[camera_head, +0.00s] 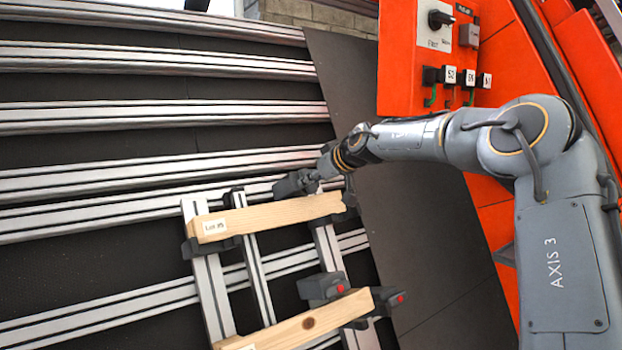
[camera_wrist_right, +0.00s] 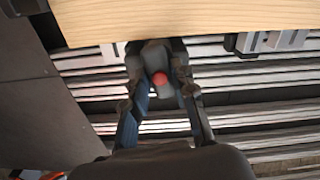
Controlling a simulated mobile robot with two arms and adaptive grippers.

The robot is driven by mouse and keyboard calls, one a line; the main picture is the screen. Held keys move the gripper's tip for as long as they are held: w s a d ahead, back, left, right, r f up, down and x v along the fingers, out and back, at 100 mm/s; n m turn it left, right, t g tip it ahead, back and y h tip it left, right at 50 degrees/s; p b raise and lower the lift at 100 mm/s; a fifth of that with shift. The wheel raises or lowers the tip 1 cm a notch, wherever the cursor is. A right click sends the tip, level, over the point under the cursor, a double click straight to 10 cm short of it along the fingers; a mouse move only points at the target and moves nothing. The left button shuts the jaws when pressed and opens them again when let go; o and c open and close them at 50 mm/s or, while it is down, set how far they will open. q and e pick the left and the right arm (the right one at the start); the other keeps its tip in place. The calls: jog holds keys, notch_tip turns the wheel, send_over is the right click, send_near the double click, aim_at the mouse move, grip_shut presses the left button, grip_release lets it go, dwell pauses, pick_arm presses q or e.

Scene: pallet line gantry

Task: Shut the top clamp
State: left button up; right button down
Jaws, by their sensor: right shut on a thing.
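The top clamp (camera_head: 292,184) is a dark grey block at the back edge of the upper wooden board (camera_head: 270,217), near the board's right part. My right gripper (camera_head: 322,178) reaches in from the right and is at this clamp. In the right wrist view, the gripper's two fingers (camera_wrist_right: 158,72) are shut on the clamp's dark handle, one on each side. The handle has a red round end (camera_wrist_right: 159,79) and stands close to the edge of the pale board (camera_wrist_right: 190,20). Whether the clamp presses on the board cannot be told. My left gripper is not in view.
A lower wooden board (camera_head: 310,322) has another dark clamp (camera_head: 322,286) with a red button. Both boards lie across aluminium profiles (camera_head: 209,280). Long rails run behind at left. An orange control box (camera_head: 400,60) with a knob and buttons stands behind my right arm.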

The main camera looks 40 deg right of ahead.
jog(key=shift+r+m+p, duration=0.2)
jog(key=shift+m+p, duration=0.7)
jog(key=shift+p, duration=0.05)
jog(key=shift+f+m+p, duration=0.15)
jog(key=shift+m+p, duration=0.25)
jog(key=shift+m, duration=0.1)
jog(key=shift+f, duration=0.1)
jog(key=c, duration=1.2)
grip_release()
jog(key=p+v, duration=0.1)
jog(key=v, duration=0.8)
